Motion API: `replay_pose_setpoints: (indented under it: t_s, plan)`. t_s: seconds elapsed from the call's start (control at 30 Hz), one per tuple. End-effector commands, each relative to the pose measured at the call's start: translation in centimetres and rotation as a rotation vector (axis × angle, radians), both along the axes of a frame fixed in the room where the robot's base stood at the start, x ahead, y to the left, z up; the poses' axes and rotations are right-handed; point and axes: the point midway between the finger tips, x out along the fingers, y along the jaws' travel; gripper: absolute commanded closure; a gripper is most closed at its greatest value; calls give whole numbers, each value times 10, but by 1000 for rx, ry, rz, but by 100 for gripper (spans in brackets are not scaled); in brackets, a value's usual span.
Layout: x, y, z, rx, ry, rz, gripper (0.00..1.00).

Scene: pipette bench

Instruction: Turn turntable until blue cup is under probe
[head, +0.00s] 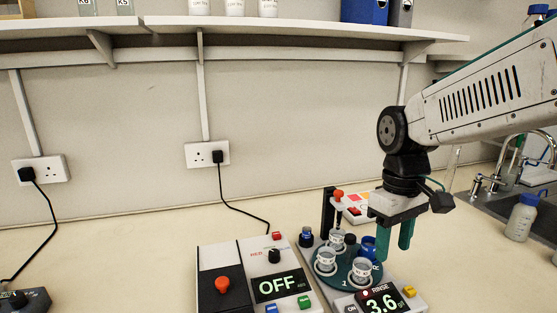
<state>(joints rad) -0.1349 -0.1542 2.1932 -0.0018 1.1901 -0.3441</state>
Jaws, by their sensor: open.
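The teal turntable (345,277) sits on a grey instrument at the lower right of centre in the head view. It carries several cups. The blue cup (368,246) is at its back right, just left of my gripper's left finger, which seems to hide part of it. White cups stand at the front left (325,264), the front right (361,272) and the back (336,241). The probe (338,212), with a red top, hangs from a black post (328,212) above the back white cup. My gripper (394,253) is open, pointing down, its teal fingers apart with nothing visible between them.
A meter reading OFF (232,275) with a red knob stands left of the turntable. A display reading 3.6 (383,301) is in front. A sink (545,200) and white bottle (521,218) are at the right.

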Motion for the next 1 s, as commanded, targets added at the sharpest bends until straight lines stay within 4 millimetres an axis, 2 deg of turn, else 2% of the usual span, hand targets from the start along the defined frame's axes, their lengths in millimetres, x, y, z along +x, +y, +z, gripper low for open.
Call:
replay_pose_setpoints:
  t_s: [0.03, 0.1, 0.3, 0.5, 0.67, 0.83, 1.0]
  plan:
    - [-21, -7, 3, -3, -10, -65, 52]
    - [-46, -15, 5, -8, -19, -155, 52]
    - [-113, -32, 4, -11, -64, -366, 52]
    - [-159, -43, 0, 0, -129, -457, 52]
    - [-171, -47, 5, 13, -181, -474, 52]
    - [-172, -49, 10, 17, -204, -484, 99]
    - [-171, -49, 9, 17, -201, -483, 100]
